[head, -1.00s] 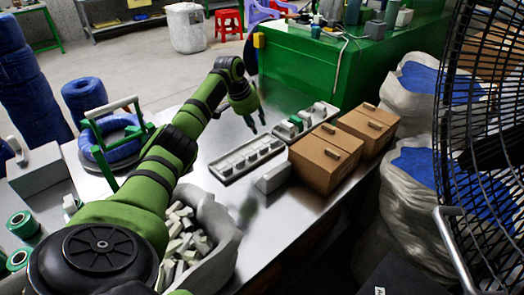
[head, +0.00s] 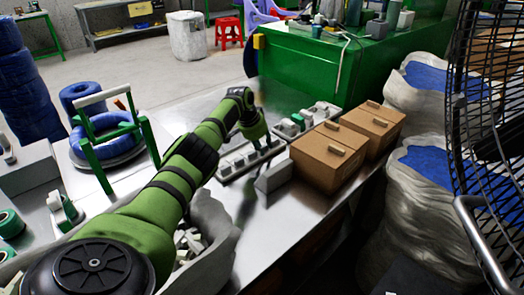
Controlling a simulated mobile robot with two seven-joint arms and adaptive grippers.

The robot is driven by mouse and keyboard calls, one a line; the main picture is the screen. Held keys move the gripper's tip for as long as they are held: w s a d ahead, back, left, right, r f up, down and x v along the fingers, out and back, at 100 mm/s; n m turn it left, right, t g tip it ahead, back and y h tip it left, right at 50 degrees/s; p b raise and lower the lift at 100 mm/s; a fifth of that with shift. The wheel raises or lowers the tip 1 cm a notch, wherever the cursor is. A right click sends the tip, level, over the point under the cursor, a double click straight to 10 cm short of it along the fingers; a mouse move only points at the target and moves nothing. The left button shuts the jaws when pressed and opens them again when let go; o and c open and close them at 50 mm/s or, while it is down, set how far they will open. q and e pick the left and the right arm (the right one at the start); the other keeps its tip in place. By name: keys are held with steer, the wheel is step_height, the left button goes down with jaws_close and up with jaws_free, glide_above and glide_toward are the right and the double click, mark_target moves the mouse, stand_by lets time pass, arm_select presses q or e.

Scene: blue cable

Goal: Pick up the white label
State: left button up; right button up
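Small white pieces sit in a row in a grey tray (head: 224,178) on the metal table in the head view. None can be made out clearly as the white label. My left gripper (head: 264,149) points down over the right end of this tray, its fingertips close to the pieces there. The gripper hides that end, and I cannot tell whether the fingers are apart or hold something. A second tray (head: 287,130) with white and green pieces lies just behind, to the right. My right gripper is not in view.
Two brown boxes (head: 326,158) and a grey block (head: 273,176) stand right of the tray. A blue cable coil (head: 110,150) with a green-legged frame is at left. A white bin (head: 215,235) of pieces is under my arm. A black fan (head: 490,130) fills the right.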

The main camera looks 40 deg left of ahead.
arm_select(q)
steer(key=c, duration=0.6)
steer(key=shift+r, duration=0.1)
